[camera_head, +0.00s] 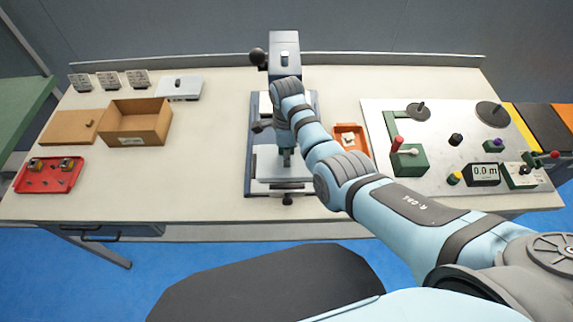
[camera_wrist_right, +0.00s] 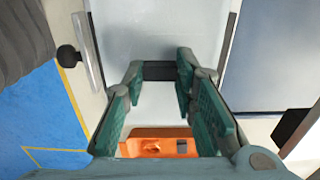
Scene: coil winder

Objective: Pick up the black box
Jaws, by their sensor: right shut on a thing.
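A small black box (camera_wrist_right: 159,70) shows in the right wrist view as a dark bar between the fingertips of my right gripper (camera_wrist_right: 157,80). The green fingers touch it at both ends and are shut on it. In the head view my right gripper (camera_head: 287,158) is over the pale bed of the grey machine (camera_head: 284,45) at the middle of the table. The arm and gripper hide the box there. In the wrist view a pale plate lies behind the box; I cannot tell whether the box touches it. My left gripper is not in view.
An orange tray (camera_head: 351,140) stands just right of the machine. Further right is a panel (camera_head: 440,115) with knobs, levers and a display. At left are an open cardboard box (camera_head: 136,123), a brown lid (camera_head: 72,128) and a red tray (camera_head: 48,177).

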